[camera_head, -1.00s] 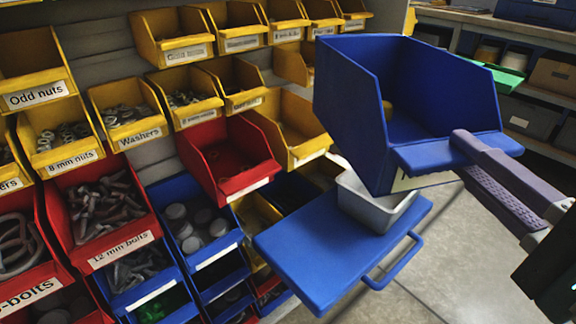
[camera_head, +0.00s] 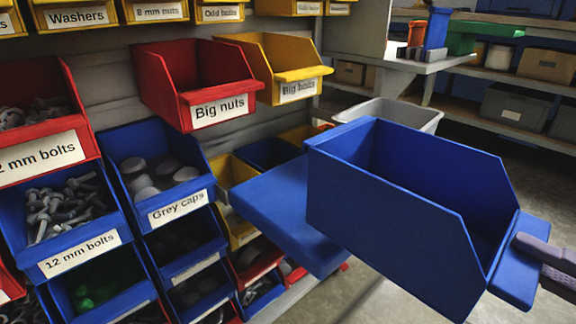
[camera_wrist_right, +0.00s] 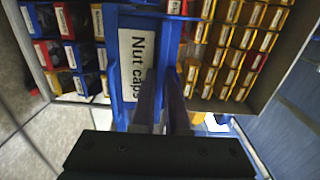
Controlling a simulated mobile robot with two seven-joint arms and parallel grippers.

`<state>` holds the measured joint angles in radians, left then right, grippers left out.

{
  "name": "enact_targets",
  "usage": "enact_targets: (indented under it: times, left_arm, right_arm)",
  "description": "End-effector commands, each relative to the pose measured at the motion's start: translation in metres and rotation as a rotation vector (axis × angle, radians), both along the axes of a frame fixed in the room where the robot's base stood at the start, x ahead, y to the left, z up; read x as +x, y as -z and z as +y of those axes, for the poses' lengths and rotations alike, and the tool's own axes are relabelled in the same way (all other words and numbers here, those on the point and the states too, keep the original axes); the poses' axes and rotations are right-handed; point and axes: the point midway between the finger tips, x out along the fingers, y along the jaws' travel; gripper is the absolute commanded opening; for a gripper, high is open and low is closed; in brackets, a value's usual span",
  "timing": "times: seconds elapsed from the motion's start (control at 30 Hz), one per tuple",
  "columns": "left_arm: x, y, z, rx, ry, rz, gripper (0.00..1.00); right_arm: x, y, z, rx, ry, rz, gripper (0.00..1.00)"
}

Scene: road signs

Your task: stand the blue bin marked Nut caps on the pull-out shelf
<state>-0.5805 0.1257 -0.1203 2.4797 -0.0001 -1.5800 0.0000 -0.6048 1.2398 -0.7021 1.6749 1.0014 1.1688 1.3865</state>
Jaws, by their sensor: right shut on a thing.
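The blue bin (camera_head: 400,215) is large and looks empty inside in the head view. My right gripper (camera_head: 545,255) is shut on its front lip at the right edge of that view. In the right wrist view the bin's white label (camera_wrist_right: 133,65) reads "Nut caps", and the gripper (camera_wrist_right: 163,80) overlaps the bin's front beside it. The blue pull-out shelf (camera_head: 270,210) lies behind and left of the bin, partly hidden by it. Whether the bin touches the shelf cannot be told. My left gripper is not in view.
A grey tub (camera_head: 395,112) shows behind the bin, at the shelf's far side. A red Big nuts bin (camera_head: 195,75) and a yellow Big bolts bin (camera_head: 275,65) hang on the rack above the shelf. A blue Grey caps bin (camera_head: 160,180) is at left.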

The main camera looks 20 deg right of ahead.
Motion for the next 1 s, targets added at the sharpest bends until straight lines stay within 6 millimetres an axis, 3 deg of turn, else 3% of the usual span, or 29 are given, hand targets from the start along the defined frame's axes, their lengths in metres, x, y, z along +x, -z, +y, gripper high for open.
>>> enact_targets:
  times: [0.5, 0.6, 0.8, 1.0]
  left_arm:
    - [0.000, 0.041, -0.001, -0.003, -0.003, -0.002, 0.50]
    - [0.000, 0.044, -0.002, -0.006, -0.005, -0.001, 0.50]
    - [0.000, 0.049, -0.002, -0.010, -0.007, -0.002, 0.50]
    - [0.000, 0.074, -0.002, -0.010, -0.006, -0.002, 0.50]
  right_arm:
    - [0.126, -0.001, 0.052, 0.005, 0.003, -0.015, 0.00]
    - [0.144, -0.001, 0.059, 0.005, 0.004, -0.011, 0.00]
    - [0.156, 0.002, 0.065, 0.002, 0.002, -0.005, 0.00]
    - [0.156, 0.033, 0.064, -0.001, 0.002, -0.004, 0.00]
